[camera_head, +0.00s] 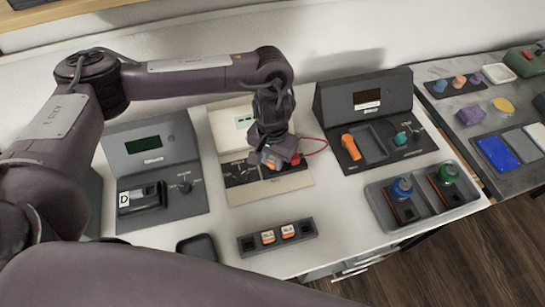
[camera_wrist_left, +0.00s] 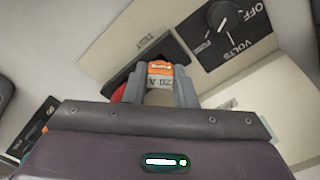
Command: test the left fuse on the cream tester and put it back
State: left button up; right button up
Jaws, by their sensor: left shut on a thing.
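The cream tester (camera_head: 232,122) stands at the middle back of the table, with a small screen and a dark front panel. My left gripper (camera_head: 276,162) is over the right part of that panel. In the left wrist view my left gripper (camera_wrist_left: 160,90) is shut on an orange-topped fuse (camera_wrist_left: 160,72) marked 20 A. The fuse is at the dark TEST strip (camera_wrist_left: 122,76); whether it is seated there is hidden. The tester's knob (camera_wrist_left: 222,17) is beside it. My right gripper is out of view.
A grey meter (camera_head: 150,143) stands left and a dark one (camera_head: 362,95) right, with an orange tool (camera_head: 350,146). A grey tray (camera_head: 420,213) holds blue- and green-topped parts. A small dark dish (camera_head: 197,246) is front left. A red wire runs beside my gripper.

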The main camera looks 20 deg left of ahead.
pick_arm(q)
jog(key=shift+f, duration=0.45)
dwell(0.3)
jog(key=o, duration=1.4)
jog(key=shift+c, duration=0.2)
jog(key=shift+r, duration=0.15)
jog(key=shift+r+p, duration=1.4)
jog(key=shift+p, duration=0.7)
jog(key=shift+r, duration=0.1)
notch_tip(320, 180, up, 6)
jog(key=p, duration=0.7)
jog(key=shift+p, duration=0.3)
